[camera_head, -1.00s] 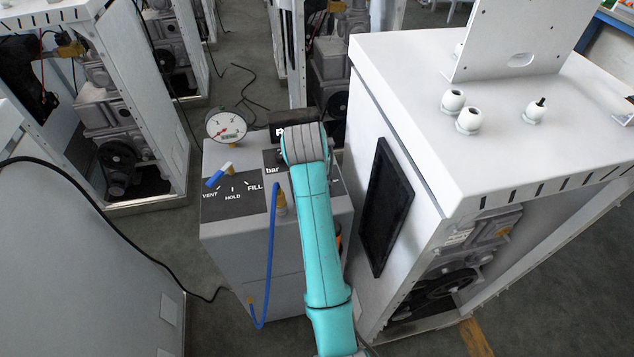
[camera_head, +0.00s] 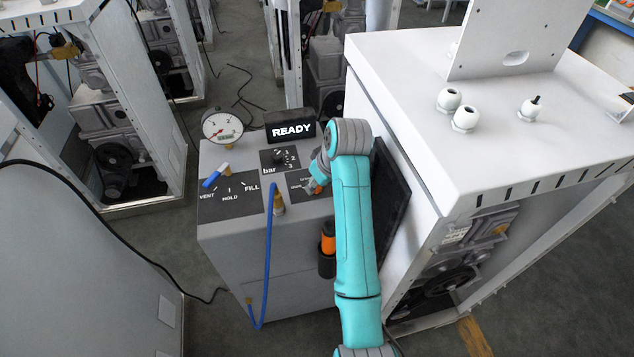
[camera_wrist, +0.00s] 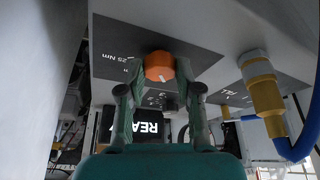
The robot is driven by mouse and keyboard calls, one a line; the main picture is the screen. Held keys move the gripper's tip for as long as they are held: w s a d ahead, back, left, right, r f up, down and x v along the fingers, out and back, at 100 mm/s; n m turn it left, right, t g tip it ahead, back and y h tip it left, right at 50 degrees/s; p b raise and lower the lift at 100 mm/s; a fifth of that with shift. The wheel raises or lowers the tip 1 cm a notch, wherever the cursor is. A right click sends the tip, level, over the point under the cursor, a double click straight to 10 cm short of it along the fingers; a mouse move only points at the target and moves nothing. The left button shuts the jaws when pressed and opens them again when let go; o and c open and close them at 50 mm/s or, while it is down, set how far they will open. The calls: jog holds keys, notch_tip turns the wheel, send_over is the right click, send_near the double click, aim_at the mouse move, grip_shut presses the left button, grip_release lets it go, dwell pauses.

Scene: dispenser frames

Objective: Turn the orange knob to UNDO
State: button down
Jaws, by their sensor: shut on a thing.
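The orange knob (camera_wrist: 159,66) sits on a dark label plate on the grey dispenser box. My gripper (camera_wrist: 161,74) has its two fingers on either side of the knob and is shut on it. A small white mark shows on the knob's near edge in the wrist view. Part of the printing on the plate (camera_wrist: 115,46) reads "25 Nm"; I cannot make out the word UNDO. In the head view my gripper (camera_head: 314,186) is at the right part of the box top, and it mostly hides the knob there.
The READY display (camera_head: 291,129), pressure gauge (camera_head: 222,126), blue lever (camera_head: 216,175) and blue hose (camera_head: 271,250) are to the left of my gripper. An orange-handled tool (camera_head: 328,240) sits in a black holder on the box front. A white cabinet (camera_head: 420,130) stands close on the right.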

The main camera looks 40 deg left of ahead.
jog(key=shift+w+n+g, duration=0.15)
jog(key=shift+n+g, duration=0.65)
jog(key=shift+n, duration=1.1)
jog(key=c, duration=0.8)
grip_release()
jog(key=shift+d, duration=0.1)
